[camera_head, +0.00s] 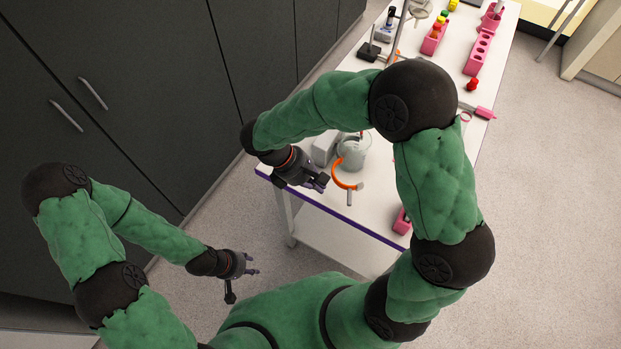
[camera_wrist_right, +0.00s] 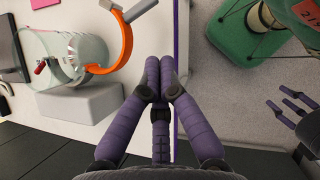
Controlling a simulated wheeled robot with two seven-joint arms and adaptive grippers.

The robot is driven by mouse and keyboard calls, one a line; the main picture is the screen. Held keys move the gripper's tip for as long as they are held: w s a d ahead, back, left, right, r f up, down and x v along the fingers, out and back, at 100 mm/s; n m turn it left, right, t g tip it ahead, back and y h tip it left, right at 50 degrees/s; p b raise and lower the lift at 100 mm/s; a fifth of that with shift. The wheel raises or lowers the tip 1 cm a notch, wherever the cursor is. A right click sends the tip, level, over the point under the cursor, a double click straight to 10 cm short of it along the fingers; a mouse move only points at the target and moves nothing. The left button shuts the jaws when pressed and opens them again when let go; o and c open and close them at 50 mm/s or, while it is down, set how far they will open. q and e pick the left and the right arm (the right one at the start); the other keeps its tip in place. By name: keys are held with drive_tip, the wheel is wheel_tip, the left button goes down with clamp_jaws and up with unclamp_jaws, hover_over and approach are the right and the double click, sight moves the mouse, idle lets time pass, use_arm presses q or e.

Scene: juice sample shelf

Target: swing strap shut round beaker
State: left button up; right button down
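The clear beaker (camera_head: 355,153) stands near the front end of the white table; it also shows in the right wrist view (camera_wrist_right: 85,48). The orange strap (camera_head: 341,183) curves out from the beaker's side, swung open, with a grey tab (camera_head: 349,197) at its free end. In the right wrist view the strap (camera_wrist_right: 127,45) arcs away from the glass. My right gripper (camera_head: 322,184) is beside the strap at the table's edge, apart from it. Its fingertips (camera_wrist_right: 160,62) meet with nothing between them. My left gripper (camera_head: 250,266) hangs off the table, fingers spread and empty.
A light grey block (camera_head: 325,148) stands beside the beaker. Pink racks (camera_head: 481,52) and a red knob-like item (camera_head: 472,85) are further back. My right arm hides part of the table. Dark cabinets (camera_head: 150,90) line the left; the floor at right is clear.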

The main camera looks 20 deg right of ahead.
drive_tip(key=x, duration=0.4)
drive_tip(key=d+b+x, duration=0.1)
drive_tip(key=x, duration=0.1)
drive_tip(key=shift+s+d+r, duration=0.1)
drive_tip(key=shift+s+d, duration=0.15)
drive_tip(key=shift+s, duration=0.05)
use_arm(q)
drive_tip(key=shift+f, duration=0.65)
use_arm(e)
drive_tip(key=shift+s+d+f, duration=0.2)
drive_tip(key=shift+d+f, duration=0.05)
drive_tip(key=shift+d, duration=0.2)
